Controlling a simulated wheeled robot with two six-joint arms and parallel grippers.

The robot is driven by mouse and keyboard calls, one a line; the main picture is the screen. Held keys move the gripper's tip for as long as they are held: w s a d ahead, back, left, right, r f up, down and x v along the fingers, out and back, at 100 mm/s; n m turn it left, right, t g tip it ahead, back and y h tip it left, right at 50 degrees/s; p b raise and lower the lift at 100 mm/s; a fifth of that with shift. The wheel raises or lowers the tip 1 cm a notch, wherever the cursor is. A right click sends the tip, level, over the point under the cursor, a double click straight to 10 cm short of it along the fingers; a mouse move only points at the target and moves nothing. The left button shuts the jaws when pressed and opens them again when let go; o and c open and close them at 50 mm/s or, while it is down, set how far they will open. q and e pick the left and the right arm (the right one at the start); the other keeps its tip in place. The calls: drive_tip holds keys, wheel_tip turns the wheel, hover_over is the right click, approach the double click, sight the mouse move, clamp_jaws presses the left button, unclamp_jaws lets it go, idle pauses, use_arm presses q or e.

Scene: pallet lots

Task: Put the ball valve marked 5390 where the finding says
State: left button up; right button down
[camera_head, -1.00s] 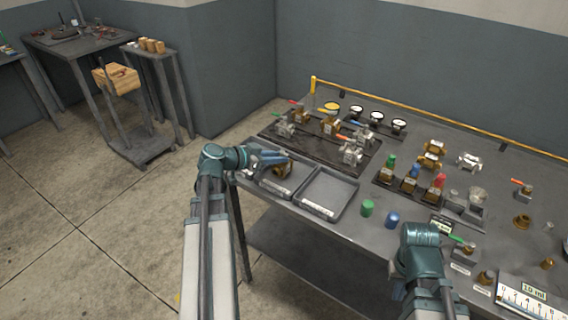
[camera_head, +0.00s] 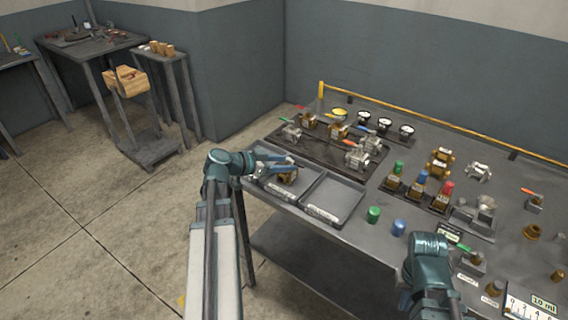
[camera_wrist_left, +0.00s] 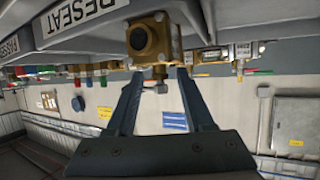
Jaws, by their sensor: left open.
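A brass valve (camera_head: 288,176) sits in the left tray (camera_head: 308,184) at the table's left front; no number is readable on it. In the left wrist view the brass valve (camera_wrist_left: 150,38) is upside down, just beyond the fingertips, beside a tray label reading RESEAT (camera_wrist_left: 82,15). My left gripper (camera_head: 280,161) is open at this tray, fingers apart with nothing clearly gripped; they also show in the left wrist view (camera_wrist_left: 158,76). My right arm reaches in at the lower right; its fingers are hidden. More valves (camera_head: 338,130) lie on a dark board behind the trays.
An empty right tray (camera_head: 345,198) adjoins the left one. Green (camera_head: 374,214) and blue (camera_head: 399,227) caps stand right of it. Several capped valves (camera_head: 417,188) fill a dark rack. Gauges (camera_head: 373,118) and a yellow rail (camera_head: 430,119) line the back. Open floor lies left.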

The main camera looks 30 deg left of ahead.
use_arm(q)
drive_tip(key=p+v, duration=0.4)
drive_tip(key=v, duration=0.8)
drive_tip(key=shift+a, duration=0.1)
